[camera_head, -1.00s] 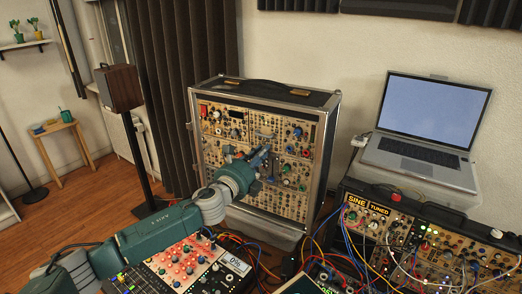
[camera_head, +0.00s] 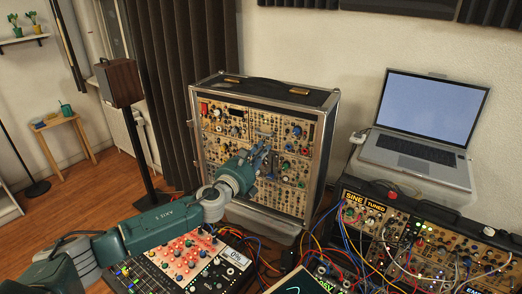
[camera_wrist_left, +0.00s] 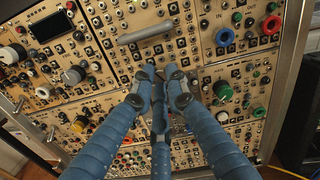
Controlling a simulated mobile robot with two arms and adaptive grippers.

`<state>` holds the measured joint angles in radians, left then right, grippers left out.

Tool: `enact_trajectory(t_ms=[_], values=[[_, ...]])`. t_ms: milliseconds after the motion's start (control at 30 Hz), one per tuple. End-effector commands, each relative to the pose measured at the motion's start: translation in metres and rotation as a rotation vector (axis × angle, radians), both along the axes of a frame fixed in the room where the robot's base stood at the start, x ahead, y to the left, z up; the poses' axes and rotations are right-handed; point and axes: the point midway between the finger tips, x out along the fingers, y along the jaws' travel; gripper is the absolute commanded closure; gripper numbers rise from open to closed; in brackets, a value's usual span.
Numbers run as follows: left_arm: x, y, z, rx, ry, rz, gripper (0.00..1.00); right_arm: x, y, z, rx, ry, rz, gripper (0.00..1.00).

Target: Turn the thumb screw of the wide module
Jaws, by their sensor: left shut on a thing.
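The case of synth modules (camera_head: 262,100) stands upright, its beige panels facing me. My left gripper (camera_head: 264,158) is at the middle of the panels. In the left wrist view its blue fingers (camera_wrist_left: 163,76) are drawn together at the panel face, just below a module with a grey bar handle (camera_wrist_left: 145,34). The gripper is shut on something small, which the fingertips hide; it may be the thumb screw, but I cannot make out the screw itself. I cannot tell for certain which panel is the wide module. My right gripper is not in view.
Large knobs, a green one (camera_wrist_left: 222,90) and a blue one (camera_wrist_left: 225,37), stick out right of the fingers. A mixer (camera_head: 190,262), cables and another synth case (camera_head: 410,212) fill the front. A laptop (camera_head: 425,125) stands at the right.

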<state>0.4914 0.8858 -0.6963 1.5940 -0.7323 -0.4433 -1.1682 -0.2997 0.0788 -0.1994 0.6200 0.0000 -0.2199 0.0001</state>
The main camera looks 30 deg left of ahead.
Motion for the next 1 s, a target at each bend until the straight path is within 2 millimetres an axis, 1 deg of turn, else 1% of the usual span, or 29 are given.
enact_trajectory(t_ms=[33, 367, 400, 500, 833, 933, 1000], values=[[-0.001, 0.0, -0.006, 0.004, 0.009, 0.0, 1.0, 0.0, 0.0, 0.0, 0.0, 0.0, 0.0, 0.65], [-0.001, 0.0, -0.007, 0.006, 0.01, -0.001, 1.0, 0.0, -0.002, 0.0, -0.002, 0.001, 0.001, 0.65], [-0.001, 0.0, -0.007, 0.006, 0.01, 0.0, 0.85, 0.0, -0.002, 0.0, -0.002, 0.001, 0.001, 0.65], [-0.001, 0.0, -0.006, 0.005, 0.01, -0.001, 0.67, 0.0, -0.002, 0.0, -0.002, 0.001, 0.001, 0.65], [-0.003, 0.0, -0.003, 0.005, 0.004, 0.0, 0.67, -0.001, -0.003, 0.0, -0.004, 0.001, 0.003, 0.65], [-0.012, 0.0, -0.004, 0.005, 0.006, -0.001, 0.67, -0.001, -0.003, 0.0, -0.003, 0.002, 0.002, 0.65], [-0.024, 0.0, -0.004, 0.006, 0.007, -0.002, 0.67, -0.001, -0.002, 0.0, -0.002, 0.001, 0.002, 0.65]])
